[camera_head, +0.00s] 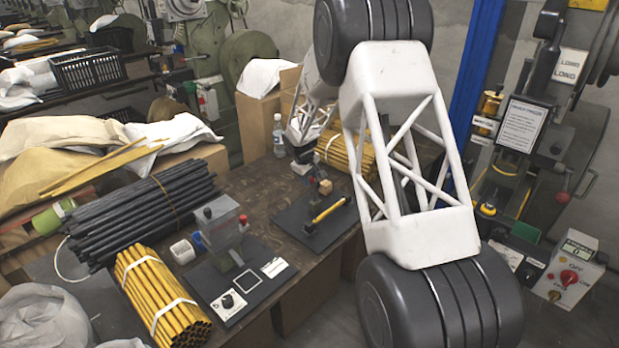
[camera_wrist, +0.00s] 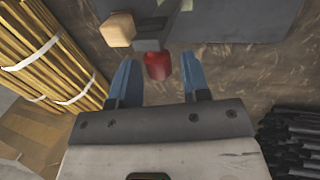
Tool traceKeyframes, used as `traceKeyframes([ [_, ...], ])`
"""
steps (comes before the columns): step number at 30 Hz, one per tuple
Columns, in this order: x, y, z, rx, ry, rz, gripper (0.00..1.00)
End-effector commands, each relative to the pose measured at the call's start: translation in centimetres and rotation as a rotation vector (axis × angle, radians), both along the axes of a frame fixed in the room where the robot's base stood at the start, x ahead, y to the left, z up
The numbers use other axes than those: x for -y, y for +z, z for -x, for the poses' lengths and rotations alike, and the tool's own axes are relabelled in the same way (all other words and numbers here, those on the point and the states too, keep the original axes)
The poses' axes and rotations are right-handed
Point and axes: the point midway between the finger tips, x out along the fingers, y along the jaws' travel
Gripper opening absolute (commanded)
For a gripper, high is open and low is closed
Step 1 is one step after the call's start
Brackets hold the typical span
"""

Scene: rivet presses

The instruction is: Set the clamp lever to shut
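The clamp stands on a dark base plate (camera_head: 290,216), with a pale wooden block (camera_head: 325,187) at its top. In the wrist view the wooden block (camera_wrist: 117,28) is at the upper left, beside the dark lever arm (camera_wrist: 152,33). The lever ends in a red knob (camera_wrist: 157,65). My gripper (camera_wrist: 158,62) is open. The red knob appears between its two blue fingertips, with gaps on both sides; I cannot tell its depth relative to them. In the head view my gripper is small and partly hidden, at the far side of the clamp.
Yellow rod bundles lie behind the clamp (camera_head: 345,153) and at the front (camera_head: 160,295). Black rods (camera_head: 145,210) lie left. A bottle (camera_head: 278,135) stands at the back.

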Motion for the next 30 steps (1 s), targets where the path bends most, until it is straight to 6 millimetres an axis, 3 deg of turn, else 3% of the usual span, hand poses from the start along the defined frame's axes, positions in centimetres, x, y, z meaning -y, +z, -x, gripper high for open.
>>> traceKeyframes([
  [1,0.0,0.0,0.0,0.0,0.0,0.0,0.35],
  [8,0.0,0.01,0.0,0.0,0.0,0.0,0.0],
  [30,0.84,0.38,0.79,0.077,-0.001,-0.077,0.0],
])
